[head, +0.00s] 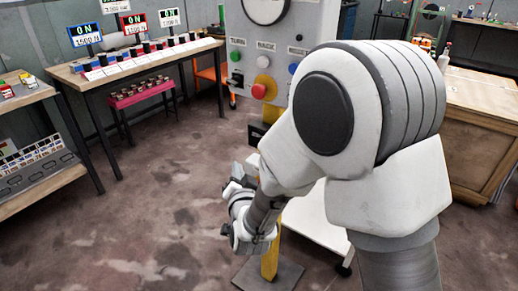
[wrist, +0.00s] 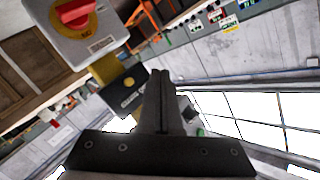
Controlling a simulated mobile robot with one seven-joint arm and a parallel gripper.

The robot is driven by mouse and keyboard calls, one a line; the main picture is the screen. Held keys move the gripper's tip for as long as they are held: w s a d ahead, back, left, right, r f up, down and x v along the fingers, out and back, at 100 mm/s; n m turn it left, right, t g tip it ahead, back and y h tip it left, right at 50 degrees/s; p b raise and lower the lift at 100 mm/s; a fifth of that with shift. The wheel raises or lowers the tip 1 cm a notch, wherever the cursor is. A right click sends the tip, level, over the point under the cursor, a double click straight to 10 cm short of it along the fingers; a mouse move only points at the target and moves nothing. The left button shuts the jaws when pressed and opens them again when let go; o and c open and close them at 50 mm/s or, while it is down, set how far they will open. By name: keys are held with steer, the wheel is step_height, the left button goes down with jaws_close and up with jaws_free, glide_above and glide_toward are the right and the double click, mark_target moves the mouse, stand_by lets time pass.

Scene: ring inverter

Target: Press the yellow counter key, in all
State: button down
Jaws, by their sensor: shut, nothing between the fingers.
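A small black box with a round yellow key (wrist: 128,82) and a pale label shows in the wrist view, mounted on a yellow post (wrist: 105,69). The black box (head: 257,133) also shows in the head view below the grey control panel, partly hidden by my arm; its yellow key cannot be made out there. My gripper (wrist: 160,75) is shut and empty. In the wrist view its fingertips appear just right of the yellow key, with no visible contact. In the head view my gripper is low, near the post, and its fingertips are hard to make out.
A workbench with lit signs (head: 85,77) stands at the back left, and a wooden crate (head: 483,130) at the right.

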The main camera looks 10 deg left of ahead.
steer(key=w+d, duration=0.2)
steer(key=w, duration=0.4)
steer(key=shift+d, duration=0.3)
steer(key=shift+w, duration=0.1)
stand_by(1.7)
steer(key=shift+w+d+b, duration=0.15)
steer(key=shift+w+b, duration=0.2)
steer(key=shift+b, duration=0.15)
steer(key=shift+w+d+b, duration=0.2)
steer(key=shift+w+b, duration=0.1)
steer(key=shift+w, duration=0.2)
stand_by(0.6)
steer(key=shift+s, duration=0.1)
steer(key=shift+s+a+b, duration=0.35)
steer(key=shift+s+b, duration=0.05)
steer(key=shift+s, duration=0.4)
